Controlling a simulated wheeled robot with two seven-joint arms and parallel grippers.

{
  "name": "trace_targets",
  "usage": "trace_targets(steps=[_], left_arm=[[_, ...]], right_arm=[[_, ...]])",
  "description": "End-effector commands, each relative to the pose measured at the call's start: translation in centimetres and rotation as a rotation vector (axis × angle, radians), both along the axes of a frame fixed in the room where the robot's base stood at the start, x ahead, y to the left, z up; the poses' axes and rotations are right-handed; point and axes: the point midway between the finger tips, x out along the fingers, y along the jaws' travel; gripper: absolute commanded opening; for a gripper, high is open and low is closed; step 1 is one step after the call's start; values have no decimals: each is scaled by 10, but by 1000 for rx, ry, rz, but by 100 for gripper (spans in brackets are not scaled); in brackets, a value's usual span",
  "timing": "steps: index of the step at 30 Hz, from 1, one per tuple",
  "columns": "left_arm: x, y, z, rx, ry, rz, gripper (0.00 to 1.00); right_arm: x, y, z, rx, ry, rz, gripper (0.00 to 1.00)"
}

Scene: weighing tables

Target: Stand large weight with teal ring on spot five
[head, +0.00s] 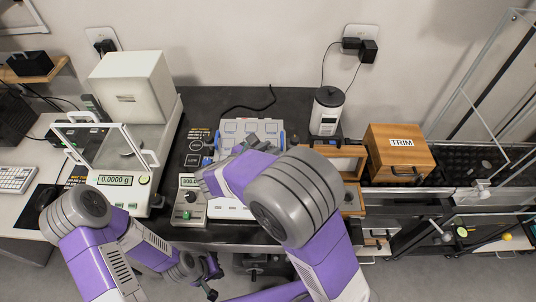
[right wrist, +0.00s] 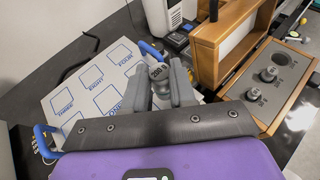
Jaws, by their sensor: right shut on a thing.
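My right gripper (right wrist: 160,88) is shut on a grey metal weight (right wrist: 158,73) marked 200, upright between the fingers. I cannot make out a teal ring on it. The weight is at the right edge of the white board (right wrist: 88,88), which has blue-outlined squares with words that read upside down; whether it touches the board I cannot tell. In the head view the board (head: 268,128) is partly covered by my right arm. My left gripper (head: 211,283) hangs low in front of the bench, and its jaws are too small to judge.
A wooden weight case (right wrist: 268,112) with knobbed weights and an empty hole stands right of the board. A balance (head: 118,181) with an open glass shield is at left, a small control box (head: 188,213) beside the board. A white canister (head: 327,112) and TRIM box (head: 400,154) stand behind.

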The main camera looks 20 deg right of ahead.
Motion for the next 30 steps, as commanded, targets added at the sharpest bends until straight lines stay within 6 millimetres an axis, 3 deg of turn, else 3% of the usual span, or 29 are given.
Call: trace_targets(steps=[3, 14, 15, 19, 30], left_arm=[[0, 0, -6, 0, 0, 0, 0], [0, 0, -7, 0, 0, 0, 0], [0, 0, -7, 0, 0, 0, 0], [0, 0, -6, 0, 0, 0, 0], [0, 0, -3, 0, 0, 0, 0]], right_arm=[[0, -1, -14, -3, 0, -1, 0], [0, 0, -17, -1, 0, -1, 0], [0, 0, -17, 0, 0, -1, 30], [0, 0, -16, 0, 0, -1, 50], [0, 0, -10, 1, -2, 0, 51]])
